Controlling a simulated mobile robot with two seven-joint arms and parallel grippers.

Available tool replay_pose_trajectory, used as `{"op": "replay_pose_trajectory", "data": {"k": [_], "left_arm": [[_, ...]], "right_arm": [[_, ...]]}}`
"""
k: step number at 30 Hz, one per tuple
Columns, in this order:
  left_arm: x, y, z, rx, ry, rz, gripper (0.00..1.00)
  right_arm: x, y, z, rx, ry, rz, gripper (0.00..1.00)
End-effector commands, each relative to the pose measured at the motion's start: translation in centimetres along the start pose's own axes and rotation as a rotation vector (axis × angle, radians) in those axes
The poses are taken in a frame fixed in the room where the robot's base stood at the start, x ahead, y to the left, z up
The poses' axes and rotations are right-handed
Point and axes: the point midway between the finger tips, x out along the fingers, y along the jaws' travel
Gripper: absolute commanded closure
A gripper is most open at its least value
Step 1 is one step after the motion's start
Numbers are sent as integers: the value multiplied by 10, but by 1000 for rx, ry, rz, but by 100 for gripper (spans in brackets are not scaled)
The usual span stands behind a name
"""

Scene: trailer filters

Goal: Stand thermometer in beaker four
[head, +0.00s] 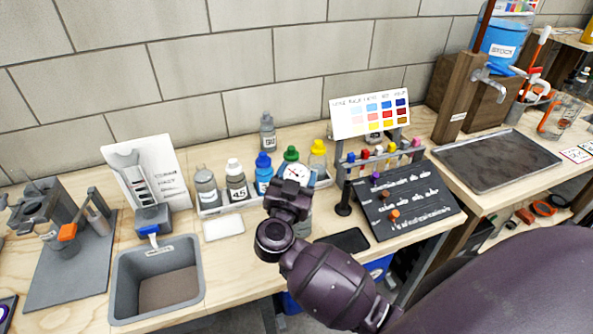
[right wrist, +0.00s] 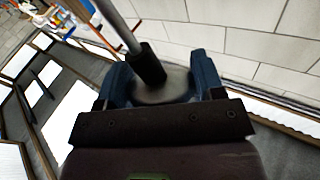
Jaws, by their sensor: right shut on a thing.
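My right gripper (head: 290,187) is in the middle of the head view, in front of the row of bottles. It is shut on a dial thermometer (head: 297,171), whose white round face shows just above the fingers. In the right wrist view, the gripper (right wrist: 165,88) has its blue fingers on either side of the grey round head, and the thermometer's black collar and grey stem (right wrist: 118,25) extend toward the upper left. A clear beaker (head: 565,112) stands at the far right; no number four is readable on it. My left gripper is not in view.
Behind my gripper are capped bottles (head: 236,180) in a white tray and a colour chart (head: 368,117). A black sloped board (head: 408,203) is to the right. A dark metal tray (head: 497,158) lies on the right table. A grey bin (head: 157,280) is at front left.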

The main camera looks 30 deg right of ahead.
Motion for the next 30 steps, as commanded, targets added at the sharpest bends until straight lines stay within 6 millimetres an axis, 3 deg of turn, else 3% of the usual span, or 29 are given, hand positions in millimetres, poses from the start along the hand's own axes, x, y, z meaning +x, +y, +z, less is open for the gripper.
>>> {"op": "replay_pose_trajectory", "data": {"k": [15, 30], "left_arm": [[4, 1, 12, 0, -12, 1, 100], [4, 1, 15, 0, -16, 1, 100]], "right_arm": [[-5, 6, 31, -1, 0, 1, 62], [-5, 7, 37, 0, 0, 0, 62]]}}
